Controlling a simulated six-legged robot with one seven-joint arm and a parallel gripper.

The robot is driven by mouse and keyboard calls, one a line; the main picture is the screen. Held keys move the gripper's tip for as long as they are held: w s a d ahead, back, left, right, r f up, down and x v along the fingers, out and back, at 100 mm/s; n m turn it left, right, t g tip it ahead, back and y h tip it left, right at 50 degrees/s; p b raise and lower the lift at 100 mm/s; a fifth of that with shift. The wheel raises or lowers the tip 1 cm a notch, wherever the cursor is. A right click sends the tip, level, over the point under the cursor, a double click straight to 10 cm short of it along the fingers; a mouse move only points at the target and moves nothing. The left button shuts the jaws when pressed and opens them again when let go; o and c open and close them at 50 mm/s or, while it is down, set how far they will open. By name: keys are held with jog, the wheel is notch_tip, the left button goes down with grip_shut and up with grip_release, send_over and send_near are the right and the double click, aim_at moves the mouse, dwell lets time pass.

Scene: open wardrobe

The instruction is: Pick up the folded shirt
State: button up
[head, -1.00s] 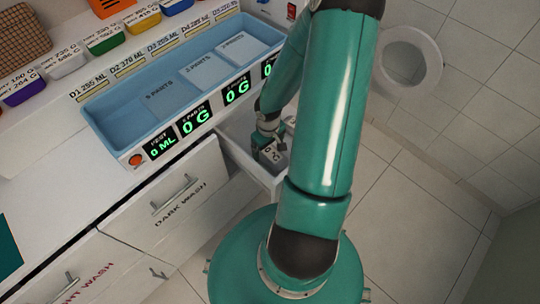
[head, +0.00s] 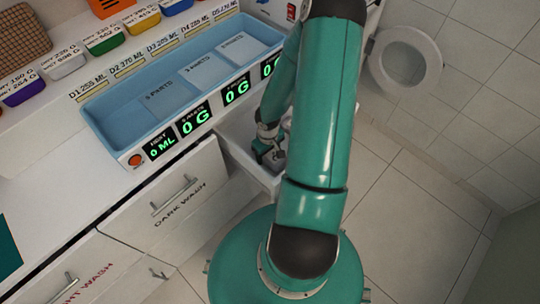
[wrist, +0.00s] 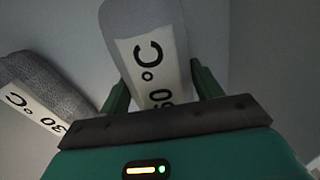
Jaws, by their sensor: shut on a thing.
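A folded light-grey garment, which I take as the shirt, shows in the wrist view (wrist: 145,22) with a white label reading partly "60 °C". My gripper (wrist: 162,85) is shut on it, one green finger on each side. In the head view my gripper (head: 271,158) is inside an open white drawer (head: 237,150), and the garment is mostly hidden by my gripper and arm. A second, darker grey folded cloth (wrist: 50,80) with a "30 °C" label lies to the left in the wrist view.
A blue sectioned tray (head: 110,133) with digital displays stands on the counter above the drawer. A closed "DARK WASH" drawer (head: 150,210) is to the left. A white toilet-like ring (head: 437,65) stands right, with free tiled floor (head: 420,220) below it.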

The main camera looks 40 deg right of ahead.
notch_tip(320, 180, up, 10)
jog(key=shift+r, duration=0.1)
dwell(0.5)
